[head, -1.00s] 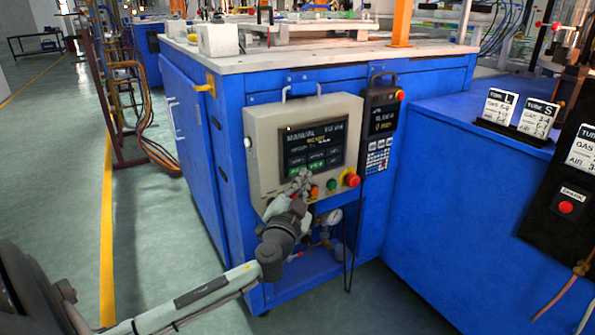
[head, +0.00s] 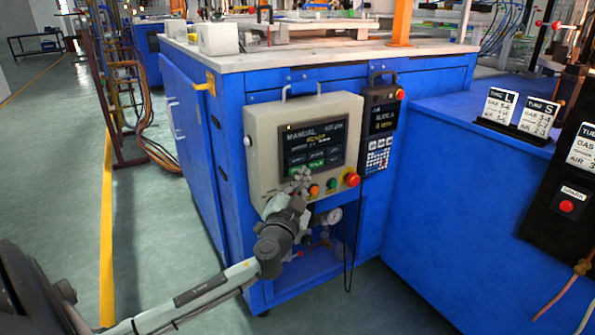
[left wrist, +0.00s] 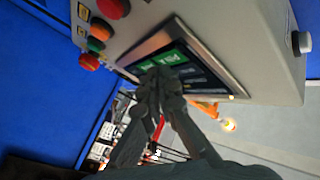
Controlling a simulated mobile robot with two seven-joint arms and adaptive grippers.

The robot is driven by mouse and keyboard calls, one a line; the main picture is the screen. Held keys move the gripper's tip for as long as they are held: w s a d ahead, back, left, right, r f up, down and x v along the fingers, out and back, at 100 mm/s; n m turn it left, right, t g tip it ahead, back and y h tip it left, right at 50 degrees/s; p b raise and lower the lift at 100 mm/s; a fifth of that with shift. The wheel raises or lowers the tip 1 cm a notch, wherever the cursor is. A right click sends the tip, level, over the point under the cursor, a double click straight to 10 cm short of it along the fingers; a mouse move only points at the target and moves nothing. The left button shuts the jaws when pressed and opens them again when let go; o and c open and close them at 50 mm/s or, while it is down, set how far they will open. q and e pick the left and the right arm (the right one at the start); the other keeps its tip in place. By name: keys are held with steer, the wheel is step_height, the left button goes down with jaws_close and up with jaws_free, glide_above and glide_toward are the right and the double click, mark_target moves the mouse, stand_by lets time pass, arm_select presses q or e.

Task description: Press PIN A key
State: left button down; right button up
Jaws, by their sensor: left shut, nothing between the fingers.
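The control panel (head: 262,160) is a beige box on the front of the blue machine. Its dark screen (head: 325,133) reads MANUAL at the top and has rows of small keys below, some green (head: 316,164). The key labels are too small to read, so I cannot tell which is PIN A. My left gripper (head: 301,174) is shut and empty, with its fingertips at the screen's lower left edge. In the left wrist view the shut fingertips (left wrist: 162,76) overlap the screen beside the green keys (left wrist: 174,57). I cannot tell whether they touch it. My right gripper is not in view.
Orange (head: 314,191), green (head: 332,184) and red (head: 352,180) buttons sit below the screen, close to my gripper. A black handheld pendant (head: 380,120) hangs to the right. A gauge (head: 334,215) and a cable are below. The floor at left is clear.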

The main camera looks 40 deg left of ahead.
arm_select(q)
steer(key=shift+w+a, duration=0.2)
steer(key=shift+a, duration=0.25)
stand_by(0.8)
steer(key=shift+d, duration=0.1)
steer(key=shift+s+d+b, duration=0.3)
steer(key=shift+d, duration=0.3)
steer(key=d, duration=0.1)
steer(key=s+d, duration=0.1)
steer(key=d, duration=0.1)
steer(key=s+d, duration=0.1)
steer(key=shift+d, duration=0.3)
stand_by(0.8)
